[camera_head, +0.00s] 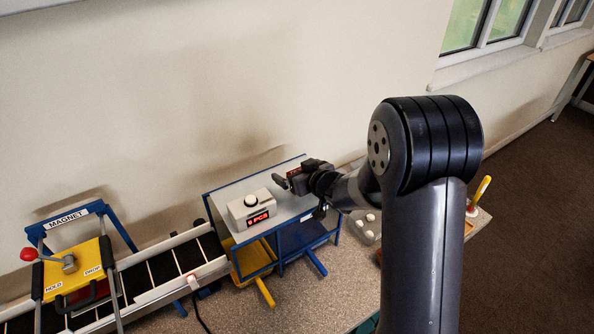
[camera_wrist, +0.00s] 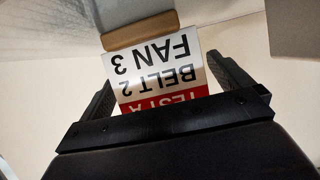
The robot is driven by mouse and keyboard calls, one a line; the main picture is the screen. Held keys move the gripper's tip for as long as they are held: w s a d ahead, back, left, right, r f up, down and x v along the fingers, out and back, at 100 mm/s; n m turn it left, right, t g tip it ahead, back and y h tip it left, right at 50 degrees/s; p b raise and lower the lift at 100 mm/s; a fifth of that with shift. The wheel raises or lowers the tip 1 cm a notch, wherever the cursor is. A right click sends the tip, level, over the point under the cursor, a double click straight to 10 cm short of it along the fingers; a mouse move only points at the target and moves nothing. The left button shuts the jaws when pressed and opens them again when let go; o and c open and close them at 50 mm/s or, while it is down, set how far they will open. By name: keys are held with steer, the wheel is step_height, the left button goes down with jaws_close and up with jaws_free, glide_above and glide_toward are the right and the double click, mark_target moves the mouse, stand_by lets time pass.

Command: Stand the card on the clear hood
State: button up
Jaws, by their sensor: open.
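The card (camera_wrist: 150,70) is white with a red band, printed "TEST A", "BELT 2" and "FAN 3", upside down in the wrist view. A tan foot (camera_wrist: 140,30) runs along its far edge. My gripper (camera_wrist: 161,72) is open, with one finger on each side of the card. In the head view my gripper (camera_head: 284,181) is low over the right part of the blue-framed hood (camera_head: 236,199), which has a pale top panel. A small red patch shows at the gripper there. I cannot tell whether the foot touches the panel.
A white counter box (camera_head: 252,210) with a black knob stands on the hood's left part. A belt (camera_head: 160,268) runs to the left, under a yellow magnet unit (camera_head: 75,270). White round pieces (camera_head: 369,226) lie right of the hood.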

steer(key=shift+r, duration=0.1)
steer(key=shift+r, duration=0.15)
steer(key=v, duration=1.2)
